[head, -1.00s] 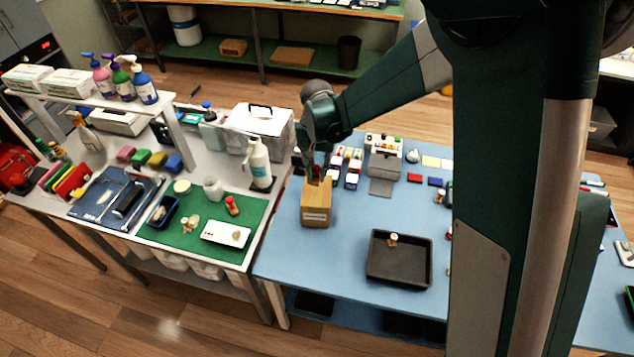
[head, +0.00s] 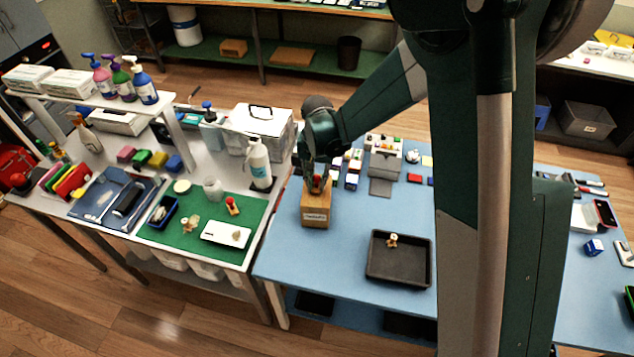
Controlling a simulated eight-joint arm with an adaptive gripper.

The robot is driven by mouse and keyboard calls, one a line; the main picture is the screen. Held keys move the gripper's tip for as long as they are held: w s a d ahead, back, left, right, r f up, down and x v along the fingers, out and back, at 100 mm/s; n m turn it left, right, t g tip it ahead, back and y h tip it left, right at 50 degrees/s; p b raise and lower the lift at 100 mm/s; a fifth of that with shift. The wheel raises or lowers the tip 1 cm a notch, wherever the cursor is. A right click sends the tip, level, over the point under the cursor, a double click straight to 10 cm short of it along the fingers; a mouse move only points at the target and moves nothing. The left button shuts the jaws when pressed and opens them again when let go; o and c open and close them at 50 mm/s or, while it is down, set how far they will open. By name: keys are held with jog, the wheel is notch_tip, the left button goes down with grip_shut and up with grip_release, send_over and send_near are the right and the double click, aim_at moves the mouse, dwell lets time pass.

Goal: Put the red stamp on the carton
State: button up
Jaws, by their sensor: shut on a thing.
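The brown cardboard carton (head: 316,208) with a white label stands upright near the left edge of the blue table. My gripper (head: 316,186) points down over the carton's top. It is shut on a small red stamp (head: 318,179), of which only a little shows between the fingers. I cannot tell whether the stamp touches the carton's top. Another red-topped stamp (head: 232,205) stands on the green mat at the left.
A black tray (head: 399,281) with a small stamp-like piece (head: 392,240) lies right of the carton. Small boxes and a grey device (head: 385,157) are behind. Blue table is bare in front of the carton.

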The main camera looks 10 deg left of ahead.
aim_at(317, 175)
jog(key=shift+f, duration=0.2)
jog(key=o, duration=0.9)
jog(key=shift+c, duration=0.2)
jog(key=shift+r, duration=0.2)
jog(key=shift+r, duration=6)
